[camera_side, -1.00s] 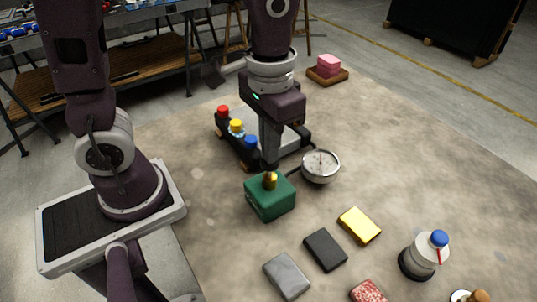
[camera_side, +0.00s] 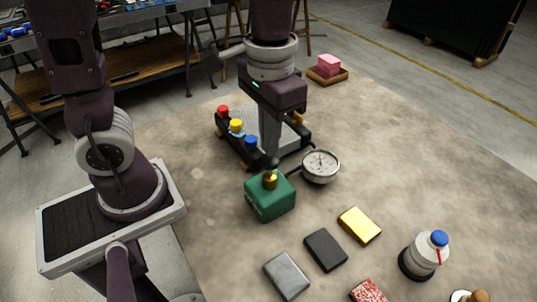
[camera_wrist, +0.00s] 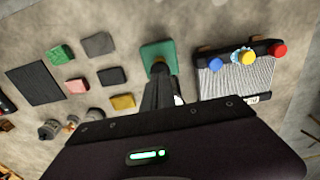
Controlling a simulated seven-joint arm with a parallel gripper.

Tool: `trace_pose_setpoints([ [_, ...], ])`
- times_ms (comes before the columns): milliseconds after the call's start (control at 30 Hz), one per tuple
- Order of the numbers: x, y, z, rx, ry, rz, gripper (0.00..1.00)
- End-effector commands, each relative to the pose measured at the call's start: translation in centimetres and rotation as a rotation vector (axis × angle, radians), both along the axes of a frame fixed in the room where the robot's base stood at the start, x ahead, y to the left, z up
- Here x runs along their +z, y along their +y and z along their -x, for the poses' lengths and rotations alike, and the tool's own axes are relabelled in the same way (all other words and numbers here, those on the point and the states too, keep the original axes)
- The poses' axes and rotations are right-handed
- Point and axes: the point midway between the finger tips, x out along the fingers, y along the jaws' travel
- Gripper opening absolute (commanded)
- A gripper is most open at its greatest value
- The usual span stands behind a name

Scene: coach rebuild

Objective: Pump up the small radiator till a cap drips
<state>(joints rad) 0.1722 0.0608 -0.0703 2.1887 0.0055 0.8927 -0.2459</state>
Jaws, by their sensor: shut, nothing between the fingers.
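The small radiator (camera_wrist: 235,78) has a dark end tank with red (camera_side: 223,110), yellow (camera_side: 236,124) and blue (camera_side: 251,141) caps. A pale blue, watery ring (camera_side: 237,132) shows around the base of the yellow cap; the red and blue caps show none. The green pump block (camera_side: 270,198) has a brass stem and a dark round knob (camera_side: 268,162). A dial gauge (camera_side: 320,165) stands beside it, needle roughly upward. My gripper (camera_side: 269,150) is shut and empty, its tips just above or behind the knob; the exact gap is unclear. The wrist view hides the knob behind the fingers.
Yellow (camera_side: 359,225), black (camera_side: 325,249) and grey (camera_side: 287,275) blocks lie in front. A blue-capped bottle (camera_side: 425,255) stands at right. A pink block (camera_side: 328,64) sits on a wooden tray at the back. The middle right is clear.

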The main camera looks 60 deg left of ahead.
Motion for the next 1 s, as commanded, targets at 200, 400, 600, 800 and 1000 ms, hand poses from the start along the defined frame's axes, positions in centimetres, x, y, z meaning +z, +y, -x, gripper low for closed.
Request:
trace_pose_setpoints([
  [200, 1.9, 0.0, -0.1, 0.0, -0.005, 0.001, 0.0],
  [400, 4.5, 0.0, -0.1, 0.0, -0.004, 0.001, 0.0],
  [600, 6.7, 0.0, -0.1, 0.0, -0.002, 0.0, 0.0],
  [800, 7.0, 0.0, 0.0, 0.0, 0.0, 0.0, 0.0],
  [1000, 7.7, 0.9, 1.0, 0.003, -0.054, 0.006, 0.0],
])
